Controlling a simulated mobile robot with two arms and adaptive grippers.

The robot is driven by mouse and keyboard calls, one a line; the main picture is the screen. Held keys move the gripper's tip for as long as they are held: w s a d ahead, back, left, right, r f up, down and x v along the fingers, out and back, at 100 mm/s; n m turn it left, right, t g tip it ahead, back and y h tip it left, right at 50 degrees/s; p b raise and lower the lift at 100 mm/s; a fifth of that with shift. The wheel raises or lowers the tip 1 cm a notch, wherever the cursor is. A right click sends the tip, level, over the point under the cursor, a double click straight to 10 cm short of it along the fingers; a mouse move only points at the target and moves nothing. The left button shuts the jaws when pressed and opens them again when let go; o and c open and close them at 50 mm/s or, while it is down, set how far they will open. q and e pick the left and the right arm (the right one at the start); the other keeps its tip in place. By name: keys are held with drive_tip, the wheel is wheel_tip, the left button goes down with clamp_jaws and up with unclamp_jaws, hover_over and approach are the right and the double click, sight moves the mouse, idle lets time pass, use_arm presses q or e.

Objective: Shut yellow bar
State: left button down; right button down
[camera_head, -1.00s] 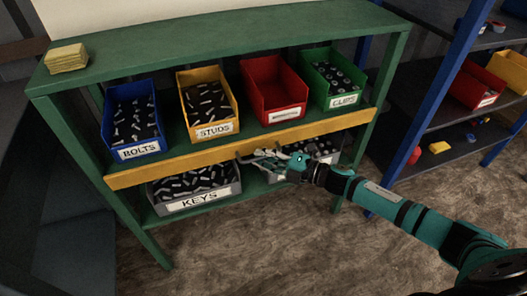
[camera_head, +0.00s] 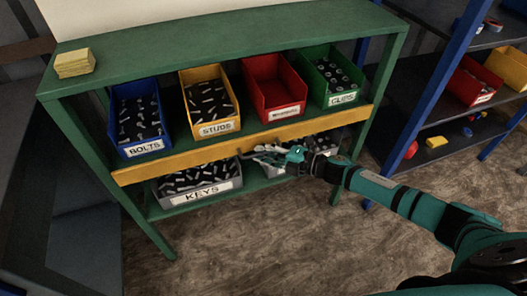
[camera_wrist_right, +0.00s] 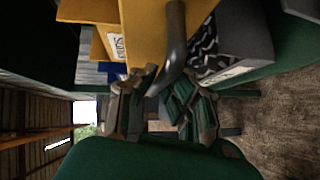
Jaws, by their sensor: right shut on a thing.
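The yellow bar (camera_head: 243,142) runs across the front of the green shelf, between the upper row of bins and the lower bins. It also shows close up in the wrist view (camera_wrist_right: 155,35). A grey curved handle (camera_wrist_right: 173,52) stands out from the bar. My right gripper (camera_head: 266,153) is at the front of the bar, right of its middle, shut on this handle. In the wrist view its fingers (camera_wrist_right: 160,97) lie on both sides of the handle's end. The exact contact is partly hidden by the fingers. My left gripper is out of view.
The green shelf (camera_head: 225,42) holds a blue bin (camera_head: 143,148), yellow bin (camera_head: 217,128), red bin (camera_head: 282,113) and green bin (camera_head: 343,98). Grey bins, one marked KEYS (camera_head: 203,194), stand below the bar. A blue rack (camera_head: 433,75) is at the right. Floor in front is clear.

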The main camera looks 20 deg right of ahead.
drive_tip(key=shift+w+r, duration=0.1)
drive_tip(key=shift+r, duration=0.15)
drive_tip(key=c, duration=1.4)
unclamp_jaws()
drive_tip(key=shift+f, duration=0.1)
drive_tip(key=v, duration=1.2)
